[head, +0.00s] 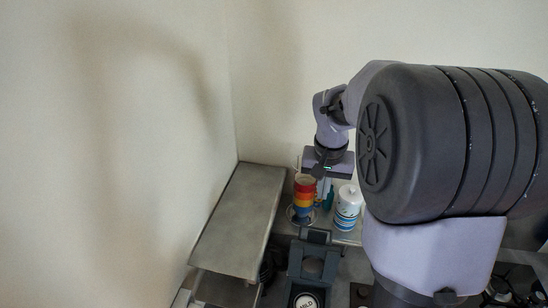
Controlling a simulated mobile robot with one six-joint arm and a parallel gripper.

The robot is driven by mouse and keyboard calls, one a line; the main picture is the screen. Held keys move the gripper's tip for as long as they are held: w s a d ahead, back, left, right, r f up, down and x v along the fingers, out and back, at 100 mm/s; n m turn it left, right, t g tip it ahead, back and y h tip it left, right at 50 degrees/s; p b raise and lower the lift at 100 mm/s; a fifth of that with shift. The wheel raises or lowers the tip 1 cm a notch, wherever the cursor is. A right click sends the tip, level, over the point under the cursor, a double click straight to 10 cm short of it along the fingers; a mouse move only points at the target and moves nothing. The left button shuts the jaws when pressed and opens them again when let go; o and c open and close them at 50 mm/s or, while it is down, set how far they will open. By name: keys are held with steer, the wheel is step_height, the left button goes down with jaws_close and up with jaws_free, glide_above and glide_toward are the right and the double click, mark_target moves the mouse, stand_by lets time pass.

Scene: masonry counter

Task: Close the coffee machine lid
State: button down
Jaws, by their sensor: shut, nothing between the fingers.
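The coffee machine (294,264) is dark grey and stands at the bottom centre of the head view, cut off by the lower edge. Its lid (315,237) appears raised at the back, with a round dark part on its inner face. A round white-rimmed pod with lettering (306,300) shows in the opening in front. My gripper (325,186) is beyond the machine, pointing down near the stacked cups, apart from the lid. It is shut and empty; its fingertips are small and partly hidden among the items behind.
Stacked coloured cups (304,196) stand on a saucer behind the machine. A white and blue striped jar (347,207) is right of them. A raised grey metal shelf (238,220) lies to the left against the wall. My arm hides much of the right side.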

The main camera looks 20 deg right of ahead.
step_height(320, 180, down, 9)
steer(key=s+a+p, duration=0.1)
steer(key=s, duration=0.1)
steer(key=shift+s+a+f, duration=0.15)
steer(key=shift+a, duration=0.1)
stand_by(0.3)
steer(key=shift+s+d+f+b, duration=0.1)
steer(key=shift+b, duration=0.35)
